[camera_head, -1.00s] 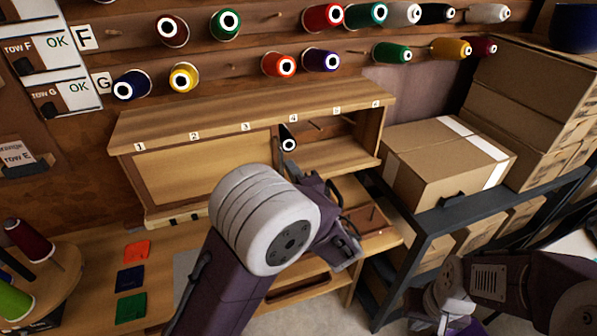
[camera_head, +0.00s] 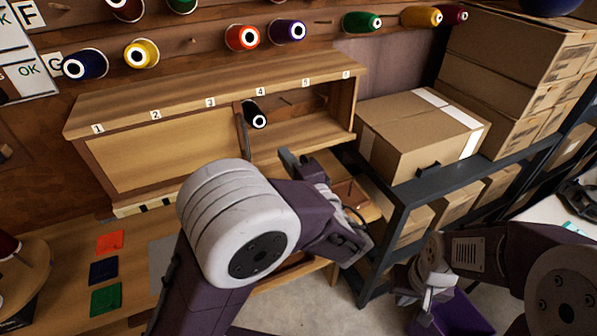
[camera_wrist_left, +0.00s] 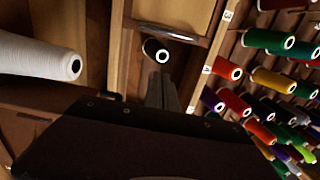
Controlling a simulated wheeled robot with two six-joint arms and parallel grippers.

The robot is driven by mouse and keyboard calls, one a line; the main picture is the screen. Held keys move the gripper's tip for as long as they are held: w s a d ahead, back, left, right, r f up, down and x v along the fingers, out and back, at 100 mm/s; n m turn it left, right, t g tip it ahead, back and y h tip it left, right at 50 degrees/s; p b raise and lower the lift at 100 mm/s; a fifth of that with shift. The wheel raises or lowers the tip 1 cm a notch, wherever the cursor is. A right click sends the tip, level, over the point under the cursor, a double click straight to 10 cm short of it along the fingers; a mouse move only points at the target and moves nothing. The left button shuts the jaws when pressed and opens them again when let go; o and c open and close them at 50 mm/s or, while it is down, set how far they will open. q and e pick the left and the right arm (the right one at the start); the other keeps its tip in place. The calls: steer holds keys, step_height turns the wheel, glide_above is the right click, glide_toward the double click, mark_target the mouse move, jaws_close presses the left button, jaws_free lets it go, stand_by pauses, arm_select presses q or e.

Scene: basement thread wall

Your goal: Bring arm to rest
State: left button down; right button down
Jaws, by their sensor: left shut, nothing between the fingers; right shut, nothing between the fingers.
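My left arm reaches in from the bottom of the head view. Its gripper (camera_head: 290,158) is shut and empty, in front of the wooden cabinet and below and to the right of the black spool (camera_head: 254,114). The left wrist view shows the shut fingers (camera_wrist_left: 162,90) pointing toward the black spool (camera_wrist_left: 157,52), apart from it. The spool lies in the open compartment by label 4, its white end facing out. My right gripper (camera_head: 428,288) is low at the lower right, shut and empty, away from the cabinet.
The wooden cabinet (camera_head: 205,100) has labels along its top. Thread spools (camera_head: 243,37) hang on the wall above. A cardboard box (camera_head: 420,130) sits on a dark rack to the right. Coloured squares (camera_head: 105,300) lie on the bench at left. A purple bin (camera_head: 458,316) is near my right gripper.

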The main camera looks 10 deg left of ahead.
arm_select(q)
steer(key=v, duration=0.4)
steer(key=shift+s, duration=0.4)
